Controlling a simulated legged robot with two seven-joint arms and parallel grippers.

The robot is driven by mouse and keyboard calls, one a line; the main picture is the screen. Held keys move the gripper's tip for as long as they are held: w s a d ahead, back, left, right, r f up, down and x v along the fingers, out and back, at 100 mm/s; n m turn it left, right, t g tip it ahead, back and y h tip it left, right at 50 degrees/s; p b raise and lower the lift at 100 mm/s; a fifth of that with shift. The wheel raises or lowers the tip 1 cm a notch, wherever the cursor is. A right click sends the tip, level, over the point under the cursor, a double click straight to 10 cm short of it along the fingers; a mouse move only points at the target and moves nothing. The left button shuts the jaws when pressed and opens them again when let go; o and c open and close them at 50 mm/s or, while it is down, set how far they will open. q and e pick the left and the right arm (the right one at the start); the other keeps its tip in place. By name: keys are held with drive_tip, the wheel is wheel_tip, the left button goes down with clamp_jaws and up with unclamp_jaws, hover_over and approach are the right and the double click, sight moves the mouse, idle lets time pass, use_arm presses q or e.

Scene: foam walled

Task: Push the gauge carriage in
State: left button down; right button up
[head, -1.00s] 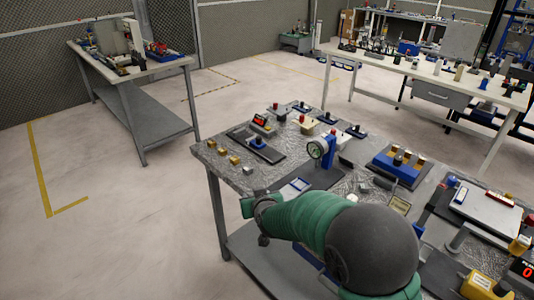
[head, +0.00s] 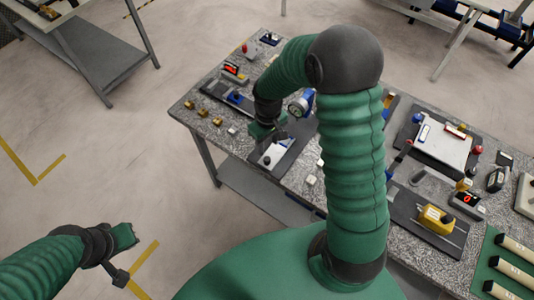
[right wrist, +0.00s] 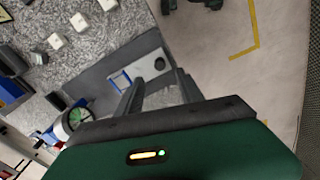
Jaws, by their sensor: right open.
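A dial gauge (head: 300,105) with a blue holder stands at the far end of a dark base plate (head: 290,155) on the granite table, partly behind my right arm. It also shows in the right wrist view (right wrist: 76,117), at lower left. A small blue-and-white piece (head: 272,155) sits near the plate's other end; it also shows in the right wrist view (right wrist: 121,82). I cannot tell whether it is the carriage. My right gripper (head: 272,138) is open and empty above the plate, beside this piece. My left gripper (head: 122,257) hangs over the floor, away from the table; its jaws are unclear.
Several brass cubes (head: 203,111) and a pale cube (head: 233,130) lie left of the plate. A dark fixture with a blue part (head: 232,98) is behind them. A yellow block (head: 437,219) on a dark rail and a white panel (head: 440,145) are at right.

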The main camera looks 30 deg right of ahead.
sight(267, 158)
drive_tip(key=f, duration=0.6)
drive_tip(key=w+f, duration=0.1)
drive_tip(key=f, duration=0.2)
drive_tip(key=shift+d+f+p, duration=0.15)
drive_tip(key=shift+f+p, duration=0.25)
drive_tip(key=shift+s+f, duration=0.15)
drive_tip(key=shift+f, duration=0.1)
use_arm(q)
drive_tip(key=shift+w+r, duration=0.35)
drive_tip(key=shift+w, duration=0.1)
use_arm(e)
drive_tip(key=c, duration=1)
use_arm(q)
drive_tip(key=shift+w, duration=0.15)
drive_tip(key=shift+d, duration=0.1)
